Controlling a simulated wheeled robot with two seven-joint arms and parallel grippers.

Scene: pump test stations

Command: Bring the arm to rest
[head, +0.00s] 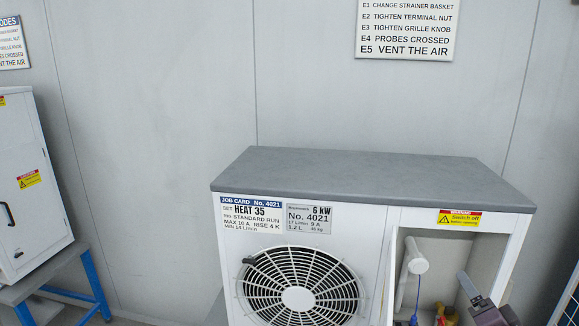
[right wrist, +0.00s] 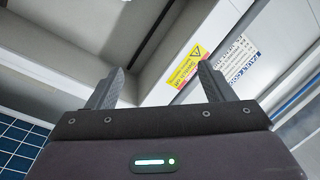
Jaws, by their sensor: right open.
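My right gripper (head: 469,287) is at the lower right of the head view, in front of the open bay of the white pump unit (head: 376,240). In the right wrist view its two fingers stand wide apart with nothing between them (right wrist: 157,85). Only part of this gripper shows in the head view. My left gripper is in neither view.
The unit has a grey top (head: 370,178), a round fan grille (head: 298,285) and an open bay with a white cylinder (head: 417,262) and brass fittings (head: 446,315). Another white cabinet (head: 28,185) stands on a blue-legged table at left. The wall behind is bare below its signs (head: 405,28).

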